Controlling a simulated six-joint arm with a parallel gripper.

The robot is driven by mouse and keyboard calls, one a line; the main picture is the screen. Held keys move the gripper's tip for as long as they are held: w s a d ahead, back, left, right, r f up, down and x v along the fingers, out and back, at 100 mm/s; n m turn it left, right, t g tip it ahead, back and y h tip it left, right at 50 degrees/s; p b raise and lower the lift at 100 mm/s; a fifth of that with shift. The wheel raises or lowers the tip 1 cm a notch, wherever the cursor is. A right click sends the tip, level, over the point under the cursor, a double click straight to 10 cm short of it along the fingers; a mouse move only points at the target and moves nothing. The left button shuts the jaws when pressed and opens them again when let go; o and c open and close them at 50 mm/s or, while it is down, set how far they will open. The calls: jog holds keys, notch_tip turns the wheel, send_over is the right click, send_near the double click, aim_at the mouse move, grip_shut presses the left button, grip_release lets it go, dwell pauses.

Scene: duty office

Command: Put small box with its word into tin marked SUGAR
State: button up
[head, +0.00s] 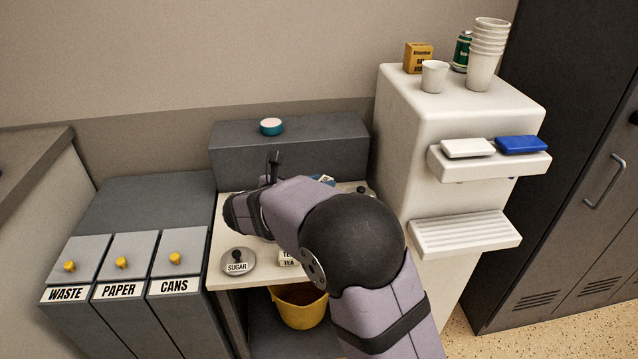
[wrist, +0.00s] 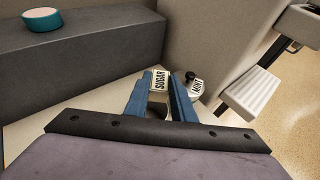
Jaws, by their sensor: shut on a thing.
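A small pale box (wrist: 159,78) with SUGAR in dark letters is between the blue fingers of my gripper (wrist: 162,92) in the wrist view. My gripper is shut on it. In the head view, the blue gripper (head: 316,180) with a pale patch shows just beyond my arm, over the back of the table. The round grey tin marked SUGAR (head: 248,255), with a black knob on top, is at the table's front left, well apart from my gripper. Its inside is not seen.
A MINT tin (wrist: 196,90) with a dark knob lies just beyond my gripper. A TEA label (head: 289,259) is partly hidden by my arm. A grey ledge (head: 325,140) bearing a teal round tin (head: 271,126) rises behind. A white dispenser (head: 400,130) stands right.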

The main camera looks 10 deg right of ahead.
jog(key=o, duration=1.1)
jog(key=v, duration=0.7)
jog(key=shift+s+a, duration=0.1)
